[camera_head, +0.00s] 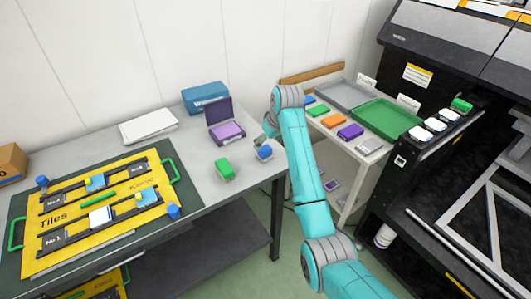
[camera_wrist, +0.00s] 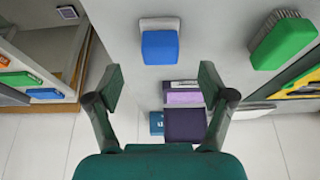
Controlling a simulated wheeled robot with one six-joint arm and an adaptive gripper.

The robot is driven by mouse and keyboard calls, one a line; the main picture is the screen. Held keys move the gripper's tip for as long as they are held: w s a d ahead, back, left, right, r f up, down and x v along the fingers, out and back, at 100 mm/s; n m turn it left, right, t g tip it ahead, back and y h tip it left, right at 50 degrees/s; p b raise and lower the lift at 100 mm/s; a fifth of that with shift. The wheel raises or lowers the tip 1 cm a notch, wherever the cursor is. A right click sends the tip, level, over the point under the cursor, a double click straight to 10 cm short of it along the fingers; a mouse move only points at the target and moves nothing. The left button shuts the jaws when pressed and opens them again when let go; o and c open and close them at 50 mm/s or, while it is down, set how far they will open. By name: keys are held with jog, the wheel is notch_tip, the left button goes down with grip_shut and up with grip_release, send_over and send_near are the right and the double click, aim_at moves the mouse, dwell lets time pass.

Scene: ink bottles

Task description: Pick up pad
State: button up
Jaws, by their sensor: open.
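An open dark purple case holding a lilac pad (camera_head: 228,132) stands on the grey table, its lid (camera_head: 218,111) raised at the back. In the wrist view the pad (camera_wrist: 184,97) and the dark lid (camera_wrist: 186,125) show beyond and between my fingers. My gripper (camera_head: 264,136) is above the table's right part, to the right of the case; its fingers are partly hidden by my arm in the head view. In the wrist view my gripper (camera_wrist: 161,82) is open, with nothing between its fingertips. A blue-topped brush (camera_head: 264,152) and a green-topped brush (camera_head: 225,169) stand in front of the case.
A blue box (camera_head: 205,97) stands behind the case, and white paper (camera_head: 149,125) lies to its left. A yellow tile board (camera_head: 98,222) covers the table's left part. A side table at right bears coloured blocks and a green tray (camera_head: 388,118). A black machine (camera_head: 440,60) stands beyond.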

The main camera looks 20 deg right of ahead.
aim_at(266, 149)
jog(key=shift+x, duration=3.2)
jog(key=shift+s, duration=0.25)
jog(key=c, duration=1.2)
